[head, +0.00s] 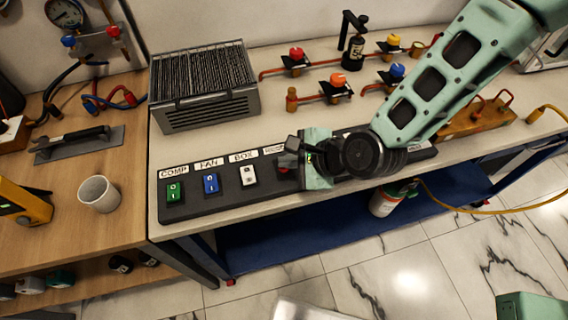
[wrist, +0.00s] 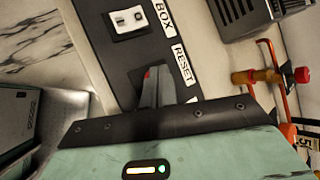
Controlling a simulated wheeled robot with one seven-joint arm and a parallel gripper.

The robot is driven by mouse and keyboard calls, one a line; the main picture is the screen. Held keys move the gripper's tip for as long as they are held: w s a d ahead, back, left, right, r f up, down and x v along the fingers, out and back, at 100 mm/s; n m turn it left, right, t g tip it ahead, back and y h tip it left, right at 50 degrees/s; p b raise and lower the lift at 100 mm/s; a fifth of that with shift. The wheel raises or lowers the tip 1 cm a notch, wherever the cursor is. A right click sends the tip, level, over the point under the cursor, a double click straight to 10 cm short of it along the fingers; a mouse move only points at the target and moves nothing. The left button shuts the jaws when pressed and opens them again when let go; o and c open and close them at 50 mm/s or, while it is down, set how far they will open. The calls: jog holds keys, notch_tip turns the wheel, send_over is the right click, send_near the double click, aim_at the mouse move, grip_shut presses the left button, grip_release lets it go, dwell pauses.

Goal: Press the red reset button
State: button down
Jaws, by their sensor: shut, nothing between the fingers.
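The red reset button (wrist: 148,74) shows as a small red patch beside my fingertips in the wrist view, by the RESET label (wrist: 183,65). The fingers hide most of it. In the head view a bit of red (head: 283,170) shows beside the fingers, and my gripper covers part of the label there. My gripper (wrist: 154,72) is shut and empty, its tips over or right at the button. I cannot tell whether they touch it or whether it is pressed in. The black switch panel (head: 226,202) lies along the bench's front edge.
Left of the gripper on the panel are a green COMP switch (head: 174,191), a blue FAN switch (head: 211,184) and a white BOX switch (head: 248,175). A grey finned box (head: 208,100) stands behind. Pipes with coloured valves (head: 334,87) run along the back of the bench.

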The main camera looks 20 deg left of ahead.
aim_at(289, 170)
jog(key=shift+r, duration=0.15)
jog(key=shift+r+p, duration=0.7)
jog(key=shift+r, duration=0.05)
notch_tip(289, 170, up, 5)
jog(key=p, duration=0.4)
dwell(1.0)
